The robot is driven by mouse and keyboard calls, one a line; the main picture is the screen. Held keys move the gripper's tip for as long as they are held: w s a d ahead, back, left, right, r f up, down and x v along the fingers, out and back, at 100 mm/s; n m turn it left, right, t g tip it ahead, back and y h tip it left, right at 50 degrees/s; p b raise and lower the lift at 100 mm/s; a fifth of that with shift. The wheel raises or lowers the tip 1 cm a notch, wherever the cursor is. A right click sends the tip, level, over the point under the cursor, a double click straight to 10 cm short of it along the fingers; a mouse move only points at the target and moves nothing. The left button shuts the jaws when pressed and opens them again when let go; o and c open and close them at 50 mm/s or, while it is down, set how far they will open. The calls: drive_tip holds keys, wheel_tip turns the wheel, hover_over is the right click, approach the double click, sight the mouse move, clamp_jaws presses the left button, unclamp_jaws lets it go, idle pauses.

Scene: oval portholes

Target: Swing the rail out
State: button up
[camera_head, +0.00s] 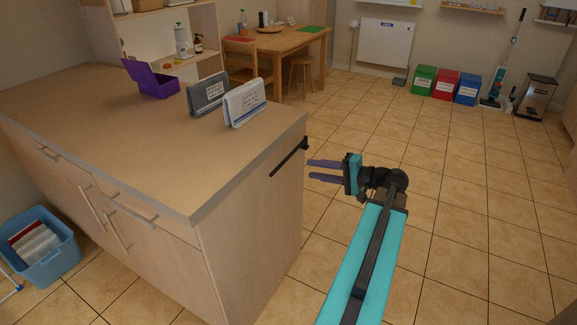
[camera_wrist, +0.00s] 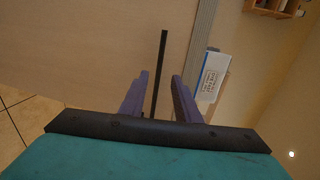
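The rail (camera_head: 287,160) is a thin black bar on the end panel of the wooden counter, just below the top's edge. It lies along the panel, with a thicker black mount at its far end. In the wrist view the rail (camera_wrist: 163,50) runs lengthwise between my two purple fingers. My gripper (camera_head: 310,170) is open and points at the panel from the right. Its fingertips (camera_wrist: 160,75) appear a little short of the rail in the head view. I cannot tell whether either finger touches it. The rail's lower end in the wrist view is hidden behind my gripper's body.
On the counter (camera_head: 120,115) stand a grey holder (camera_head: 207,95), a white holder (camera_head: 245,103) and an open purple box (camera_head: 152,80). A blue basket (camera_head: 40,250) is on the floor at left. The tiled floor (camera_head: 455,215) right of the counter is clear. Coloured bins (camera_head: 445,85) stand at the back.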

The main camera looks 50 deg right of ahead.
sight(283, 164)
drive_tip(key=x, duration=1.1)
drive_tip(key=shift+f, duration=0.1)
clamp_jaws()
